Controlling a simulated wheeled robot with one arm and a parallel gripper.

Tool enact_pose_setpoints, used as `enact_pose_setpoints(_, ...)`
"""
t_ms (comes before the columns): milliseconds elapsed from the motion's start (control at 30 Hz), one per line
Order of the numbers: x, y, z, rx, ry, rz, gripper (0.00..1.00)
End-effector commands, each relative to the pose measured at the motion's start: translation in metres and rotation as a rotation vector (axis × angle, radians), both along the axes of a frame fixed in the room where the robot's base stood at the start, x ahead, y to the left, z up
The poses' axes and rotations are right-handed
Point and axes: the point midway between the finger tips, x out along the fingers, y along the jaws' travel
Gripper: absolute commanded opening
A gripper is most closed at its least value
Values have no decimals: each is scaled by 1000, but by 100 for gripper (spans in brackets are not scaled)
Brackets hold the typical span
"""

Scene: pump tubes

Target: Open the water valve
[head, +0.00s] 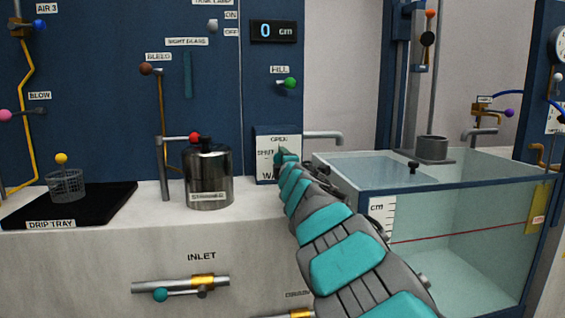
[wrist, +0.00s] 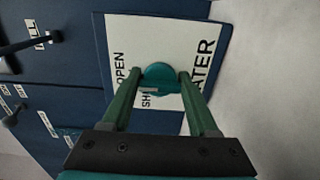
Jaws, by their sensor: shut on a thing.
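The water valve's white label plate (head: 268,146) hangs on the blue wall panel, above the counter. It reads OPEN, SHUT and WATER, partly hidden by my arm. In the wrist view the plate (wrist: 150,30) fills the middle, turned sideways. A round teal knob (wrist: 158,71) stands in front of it, between the OPEN and WATER words, partly covering SHUT. My gripper (wrist: 159,80) has one finger on each side of the knob and is shut on it. In the head view my gripper (head: 284,156) hides the knob and its lever, so its angle is unclear.
A grey spout (head: 323,135) points right towards the glass tank (head: 450,240), which has a red line. The display (head: 273,31) reads 0 cm. A steel canister (head: 208,176) and the green FILL knob (head: 290,83) are close to my arm.

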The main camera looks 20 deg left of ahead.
Motion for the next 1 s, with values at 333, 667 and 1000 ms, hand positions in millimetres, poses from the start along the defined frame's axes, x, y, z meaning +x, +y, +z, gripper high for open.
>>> enact_pose_setpoints(333, 1, -1, -3, 2, 6, -3, 4)
enact_pose_setpoints(667, 1, -1, -1, 2, 4, -2, 90)
enact_pose_setpoints(1000, -4, -2, 0, 1, 1, 0, 90)
